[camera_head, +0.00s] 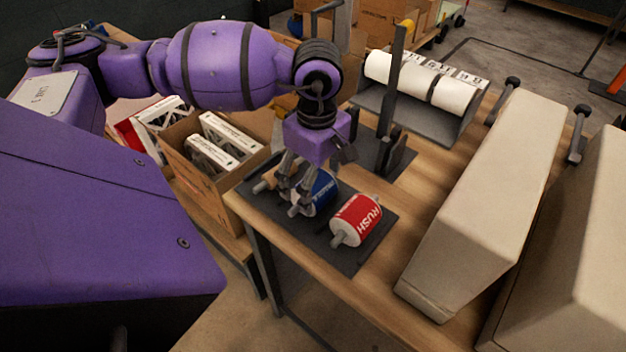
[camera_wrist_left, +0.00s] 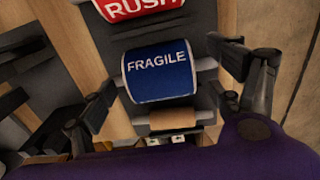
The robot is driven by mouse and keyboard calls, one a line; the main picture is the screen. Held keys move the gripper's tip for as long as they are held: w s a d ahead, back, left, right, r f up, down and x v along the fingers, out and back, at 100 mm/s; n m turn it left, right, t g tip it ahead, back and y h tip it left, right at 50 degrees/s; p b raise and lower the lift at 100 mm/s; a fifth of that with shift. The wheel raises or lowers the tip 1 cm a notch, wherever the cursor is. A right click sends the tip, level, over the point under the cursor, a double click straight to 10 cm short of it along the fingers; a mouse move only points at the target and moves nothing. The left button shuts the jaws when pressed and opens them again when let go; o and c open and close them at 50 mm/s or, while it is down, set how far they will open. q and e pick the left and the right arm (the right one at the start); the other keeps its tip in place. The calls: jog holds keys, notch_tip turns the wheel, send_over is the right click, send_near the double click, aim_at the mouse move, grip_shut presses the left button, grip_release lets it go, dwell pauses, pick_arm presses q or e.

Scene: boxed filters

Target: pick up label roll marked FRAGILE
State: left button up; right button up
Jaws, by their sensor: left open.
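The label roll marked FRAGILE (camera_wrist_left: 158,76) is blue with white letters and lies between the open fingers in the left wrist view. In the head view the blue roll (camera_head: 319,190) is partly hidden behind my left gripper (camera_head: 293,198). That gripper is open and points down over the roll, with a finger to either side. I cannot tell whether the fingers touch it. The red RUSH roll (camera_head: 359,218) lies beside it on the dark mat (camera_head: 345,256). It also shows at the top of the left wrist view (camera_wrist_left: 140,8). My right gripper is not in view.
A bare tan core (camera_head: 267,182) lies beyond the blue roll. A cardboard box (camera_head: 205,185) with white filter boxes stands left of the table. A dark upright stand (camera_head: 391,120) and a tray of white rolls (camera_head: 455,95) are behind. Large beige shapes (camera_head: 490,190) fill the right side.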

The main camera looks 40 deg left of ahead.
pick_arm(q)
jog(key=c, duration=1.6)
jog(key=shift+w, duration=0.1)
